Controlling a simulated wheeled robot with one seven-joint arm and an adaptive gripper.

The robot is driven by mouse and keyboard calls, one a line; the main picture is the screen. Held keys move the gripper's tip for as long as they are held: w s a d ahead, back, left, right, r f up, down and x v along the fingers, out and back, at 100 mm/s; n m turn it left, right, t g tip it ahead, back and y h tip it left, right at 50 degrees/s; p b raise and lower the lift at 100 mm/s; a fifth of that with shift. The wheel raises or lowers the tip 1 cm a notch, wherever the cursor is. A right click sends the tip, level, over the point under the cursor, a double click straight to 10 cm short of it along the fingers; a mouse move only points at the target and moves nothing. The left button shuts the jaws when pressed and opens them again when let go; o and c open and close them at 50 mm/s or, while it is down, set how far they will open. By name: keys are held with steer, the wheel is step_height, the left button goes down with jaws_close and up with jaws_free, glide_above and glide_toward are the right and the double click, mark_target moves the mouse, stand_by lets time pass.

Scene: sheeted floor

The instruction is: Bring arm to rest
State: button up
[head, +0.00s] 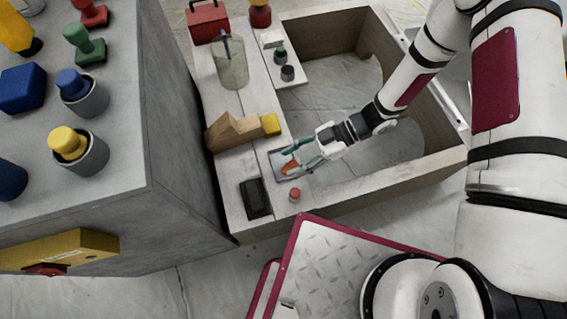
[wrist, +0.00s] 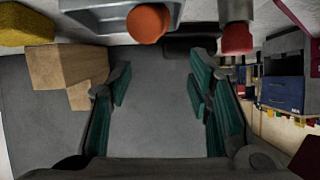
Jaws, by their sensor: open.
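My arm reaches from the right side of the head view over the wooden frame bench. My gripper (head: 301,155) is low over the bench's near-left plank, with its teal fingers spread apart. In the wrist view my gripper (wrist: 158,82) is open, and only a grey surface shows between the fingers. An orange piece (head: 290,168) on a pale plate (head: 278,158) is close by the fingertips. An orange round-topped part (wrist: 148,23) shows beyond the fingers in the wrist view. I cannot tell whether the fingers touch anything.
The wooden bench (head: 400,180) has a large opening. A stepped wood block (head: 235,132), black box (head: 255,198), red button (head: 295,194), clear jar (head: 230,65) and red toolbox (head: 207,22) sit along its plank. A tall grey cabinet (head: 180,180) stands left, with coloured pegs on top.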

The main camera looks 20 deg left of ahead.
steer(key=v, duration=0.7)
steer(key=shift+w+d, duration=0.2)
steer(key=shift+d, duration=0.05)
steer(key=shift+r, duration=0.15)
